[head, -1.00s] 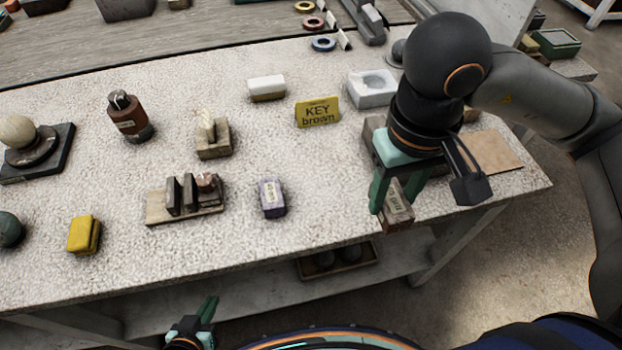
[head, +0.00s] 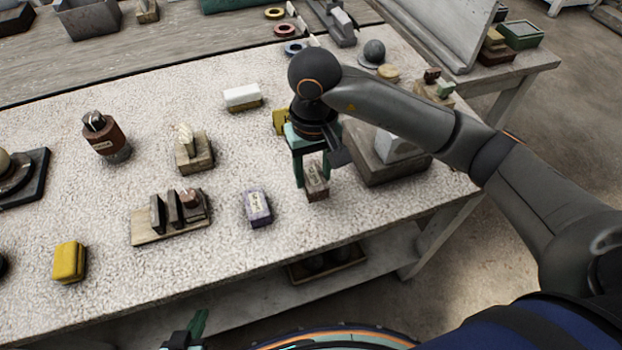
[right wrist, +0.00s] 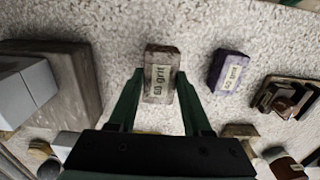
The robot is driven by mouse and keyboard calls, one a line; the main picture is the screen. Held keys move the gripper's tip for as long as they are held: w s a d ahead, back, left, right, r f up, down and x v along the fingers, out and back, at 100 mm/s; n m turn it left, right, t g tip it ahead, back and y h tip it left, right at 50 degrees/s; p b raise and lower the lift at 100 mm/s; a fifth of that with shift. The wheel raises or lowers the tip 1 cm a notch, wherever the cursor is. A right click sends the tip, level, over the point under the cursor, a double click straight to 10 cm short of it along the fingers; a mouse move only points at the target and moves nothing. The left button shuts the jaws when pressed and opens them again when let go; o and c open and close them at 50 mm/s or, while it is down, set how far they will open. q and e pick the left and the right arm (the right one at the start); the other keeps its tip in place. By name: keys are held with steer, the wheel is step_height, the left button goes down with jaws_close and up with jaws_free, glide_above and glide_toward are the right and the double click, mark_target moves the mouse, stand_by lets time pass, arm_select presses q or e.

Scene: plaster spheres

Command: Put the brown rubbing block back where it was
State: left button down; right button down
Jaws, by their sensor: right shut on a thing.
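The brown rubbing block (head: 317,181), with a pale label, is held upright between the fingers of my right gripper (head: 311,170). In the right wrist view the block (right wrist: 158,80) shows the label "60 grit" between the two green fingertips (right wrist: 161,82). It is at or just over the speckled tabletop (head: 345,215); I cannot tell if it touches. A yellow sign (head: 280,121) is mostly hidden behind my right gripper. My left gripper (head: 197,328) shows only partly at the bottom edge, below the table front, and its opening is unclear.
A purple block (head: 257,207) lies left of the brown one. Further left are a wooden rack (head: 140,227) with dark uprights and a yellow block (head: 69,262). A brown box (head: 365,168) with a grey block stands close on the right. Bare tabletop lies in front.

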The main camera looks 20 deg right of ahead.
mark_target(311, 173)
steer(key=shift+w+a+f, duration=0.1)
steer(key=shift+w+f, duration=0.1)
steer(key=shift+f, duration=0.1)
steer(key=shift+w+f+p, duration=0.1)
steer(key=shift+f+p, duration=0.25)
steer(key=shift+f, duration=1.25)
steer(key=shift+f, duration=0.2)
steer(key=shift+c, duration=1.7)
jaws_free()
step_height(311, 173, up, 12)
steer(key=shift+r, duration=0.2)
